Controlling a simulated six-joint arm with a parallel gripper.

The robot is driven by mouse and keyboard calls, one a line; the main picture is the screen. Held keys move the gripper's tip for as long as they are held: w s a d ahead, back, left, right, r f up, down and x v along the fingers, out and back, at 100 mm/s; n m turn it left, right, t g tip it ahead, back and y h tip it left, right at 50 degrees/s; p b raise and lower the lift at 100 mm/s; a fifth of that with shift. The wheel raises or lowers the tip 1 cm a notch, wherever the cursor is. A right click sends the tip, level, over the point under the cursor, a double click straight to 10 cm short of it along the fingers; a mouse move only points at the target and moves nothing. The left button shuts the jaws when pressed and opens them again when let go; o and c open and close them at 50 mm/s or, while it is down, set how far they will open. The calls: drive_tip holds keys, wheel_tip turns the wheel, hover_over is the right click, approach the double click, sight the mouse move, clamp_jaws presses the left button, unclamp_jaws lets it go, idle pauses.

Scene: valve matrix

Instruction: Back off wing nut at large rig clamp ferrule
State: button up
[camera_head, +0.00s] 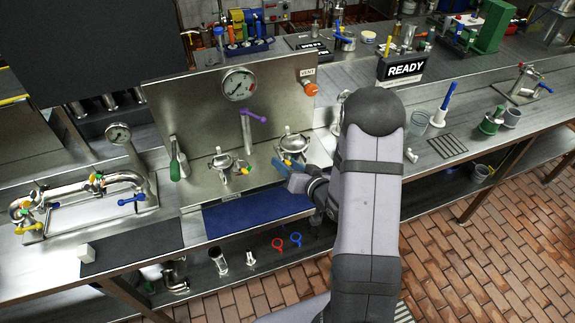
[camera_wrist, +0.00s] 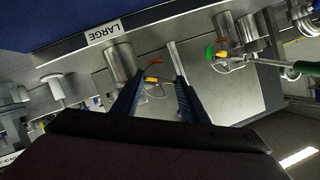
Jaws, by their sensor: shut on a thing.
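In the head view, my gripper (camera_head: 281,167) reaches from the right to the front of the right-hand steel clamp rig (camera_head: 293,144). In the wrist view, a label reading LARGE (camera_wrist: 103,33) sits beside that rig's steel cylinder (camera_wrist: 121,62). The yellow wing nut (camera_wrist: 152,80) shows between the blue fingers of my gripper (camera_wrist: 158,83), near the tips. The jaws are closed on it, though the contact itself is hard to make out. An orange-red curved piece (camera_wrist: 154,63) shows near the nut. My arm hides part of the bench right of the rig.
A smaller clamp rig (camera_head: 223,163) with a yellow nut stands to the left, near a green-handled tool (camera_head: 174,160). A purple-handled post (camera_head: 247,130) stands between the rigs. A gauge (camera_head: 239,84) is on the panel behind. A blue mat (camera_head: 256,212) lies clear in front.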

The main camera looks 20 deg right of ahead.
drive_tip(key=shift+a+n+h+b, duration=0.15)
drive_tip(key=shift+n+h+b, duration=0.75)
drive_tip(key=shift+n+b, duration=0.55)
drive_tip(key=shift+a+n+h+b, duration=0.2)
drive_tip(key=shift+n+h+b, duration=0.8)
drive_tip(key=shift+b, duration=0.8)
drive_tip(key=shift+a+n+h+b, duration=0.15)
drive_tip(key=shift+n+h+b, duration=0.65)
drive_tip(key=shift+n+b, duration=0.7)
drive_tip(key=o, duration=1.1)
drive_tip(key=shift+s+r+p, duration=0.15)
drive_tip(key=shift+r+p, duration=0.05)
drive_tip(key=shift+p, duration=0.4)
